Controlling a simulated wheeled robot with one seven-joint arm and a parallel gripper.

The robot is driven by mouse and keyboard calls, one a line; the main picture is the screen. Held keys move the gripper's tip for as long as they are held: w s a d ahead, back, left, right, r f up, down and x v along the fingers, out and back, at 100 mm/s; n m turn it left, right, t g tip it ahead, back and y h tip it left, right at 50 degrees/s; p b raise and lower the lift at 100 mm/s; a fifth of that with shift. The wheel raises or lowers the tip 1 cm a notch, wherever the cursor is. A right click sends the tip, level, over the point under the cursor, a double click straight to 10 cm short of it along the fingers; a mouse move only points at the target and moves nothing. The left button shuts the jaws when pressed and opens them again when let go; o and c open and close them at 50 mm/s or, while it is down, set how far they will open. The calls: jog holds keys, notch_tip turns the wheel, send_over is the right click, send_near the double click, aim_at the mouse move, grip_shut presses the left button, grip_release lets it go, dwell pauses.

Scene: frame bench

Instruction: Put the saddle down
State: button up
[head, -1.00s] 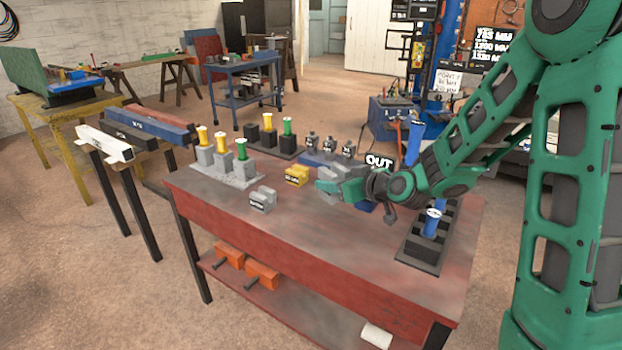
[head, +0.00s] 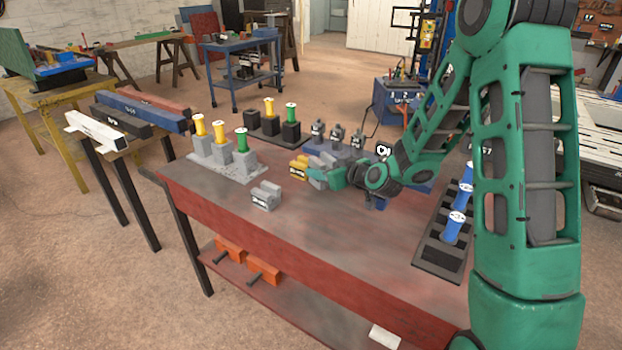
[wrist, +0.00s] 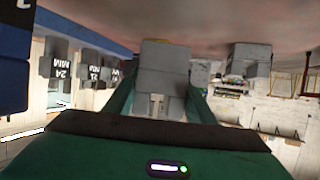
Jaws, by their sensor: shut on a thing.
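My gripper (head: 322,176) is low over the red bench (head: 330,245), just right of a yellow saddle-like block (head: 299,167). It is shut on a grey block, the saddle (head: 316,168), partly hidden by the fingers. In the wrist view, which is upside down, the grey saddle (wrist: 165,68) sits between the two green fingers, close to the bench surface. I cannot tell whether it touches the bench. Another grey saddle-like block (head: 266,196) stands on the bench, nearer the front and left of my gripper.
A grey plate (head: 232,172) with yellow and green spools is at the back left. A black stand (head: 278,138) with more spools is behind it. Small labelled grey pieces (head: 337,134) stand behind my gripper. A dark rack (head: 440,257) holds blue spools at right. The front bench is clear.

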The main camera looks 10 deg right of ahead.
jog(key=shift+w+a+f, duration=0.1)
jog(key=shift+w, duration=0.1)
jog(key=shift+a+f, duration=0.2)
jog(key=shift+f, duration=1.8)
jog(key=o, duration=1.4)
